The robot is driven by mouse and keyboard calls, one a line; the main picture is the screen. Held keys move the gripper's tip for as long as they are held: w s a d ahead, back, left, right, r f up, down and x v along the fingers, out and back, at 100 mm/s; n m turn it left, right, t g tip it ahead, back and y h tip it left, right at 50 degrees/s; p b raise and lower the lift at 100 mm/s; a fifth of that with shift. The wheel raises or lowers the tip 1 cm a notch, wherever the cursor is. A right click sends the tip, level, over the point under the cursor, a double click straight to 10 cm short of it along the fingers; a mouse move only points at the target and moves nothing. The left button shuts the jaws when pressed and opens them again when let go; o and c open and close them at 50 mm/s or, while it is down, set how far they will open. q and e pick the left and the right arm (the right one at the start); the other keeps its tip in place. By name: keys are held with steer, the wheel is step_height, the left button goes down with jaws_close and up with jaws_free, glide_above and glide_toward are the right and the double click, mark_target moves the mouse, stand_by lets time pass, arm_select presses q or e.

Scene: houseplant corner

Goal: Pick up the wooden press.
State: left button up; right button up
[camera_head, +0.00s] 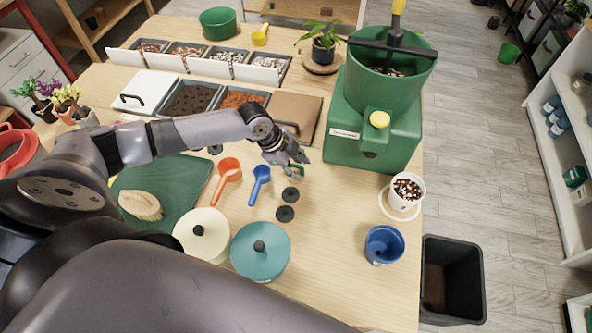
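I cannot make out a wooden press for certain. A tan, oval, brush-like thing (141,205) lies on the dark green mat (185,190) at the left. My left gripper (300,166) is over the middle of the table, in front of the green machine and well right of the tan thing. A small green patch shows at its fingers, and I cannot tell whether they are open or shut. My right gripper is not in view. My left arm hides part of the table's left side.
An orange scoop (228,170), a blue scoop (260,175) and black discs (285,213) lie near the gripper. Cream (202,240) and teal (262,262) knobbed lids are in front. The green machine (350,130), a white cup (407,188) and a blue cup (384,246) stand right.

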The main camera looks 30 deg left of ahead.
arm_select(q)
steer(key=shift+c, duration=0.2)
steer(key=shift+s, duration=0.1)
jaws_close()
stand_by(0.4)
